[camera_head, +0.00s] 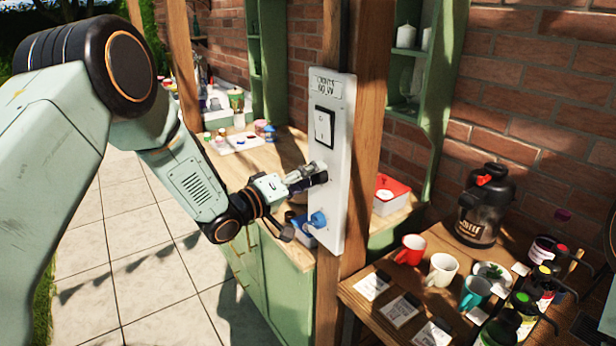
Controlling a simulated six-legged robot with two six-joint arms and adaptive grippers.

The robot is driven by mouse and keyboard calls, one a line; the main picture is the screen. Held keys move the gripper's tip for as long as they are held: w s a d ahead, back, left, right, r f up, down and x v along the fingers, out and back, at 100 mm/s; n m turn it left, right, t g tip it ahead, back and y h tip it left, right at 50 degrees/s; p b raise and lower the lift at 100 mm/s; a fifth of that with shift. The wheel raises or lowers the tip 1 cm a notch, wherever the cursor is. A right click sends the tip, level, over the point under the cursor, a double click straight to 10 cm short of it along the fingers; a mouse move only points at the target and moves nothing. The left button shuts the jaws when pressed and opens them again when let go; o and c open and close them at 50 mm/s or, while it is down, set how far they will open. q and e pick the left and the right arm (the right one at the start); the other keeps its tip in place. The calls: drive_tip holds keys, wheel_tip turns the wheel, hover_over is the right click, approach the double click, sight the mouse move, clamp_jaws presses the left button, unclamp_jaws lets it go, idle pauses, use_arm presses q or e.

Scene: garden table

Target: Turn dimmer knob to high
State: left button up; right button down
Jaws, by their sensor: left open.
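A white panel (339,105) is fixed upright on a wooden post. It has a label at the top and a dark-framed white switch (323,127) below it. A blue knob (317,219) sticks out near the panel's lower end; its exact setting is too small to read. My left gripper (314,176) reaches in from the left and is open. My right gripper is not in view.
A table at the lower right holds a red mug (410,250), a white mug (441,270), a teal mug (474,293), a coffee jug (484,207), bottles and cards. A wooden counter with small items stands behind my left arm. Paved floor lies open at lower left.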

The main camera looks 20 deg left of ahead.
use_arm(q)
drive_tip(key=shift+w+d+f, duration=0.15)
drive_tip(key=shift+w+d, duration=0.15)
drive_tip(key=c, duration=0.3)
drive_tip(key=shift+s+a, duration=0.1)
drive_tip(key=shift+a, duration=0.05)
drive_tip(key=c, duration=0.9)
drive_tip(key=shift+m+h+b, duration=0.7)
drive_tip(key=shift+m+b, duration=2.2)
drive_tip(key=shift+m, duration=1.95)
drive_tip(key=shift+m+h+b, duration=0.7)
drive_tip(key=shift+m+b, duration=2.15)
drive_tip(key=shift+m, duration=2.3)
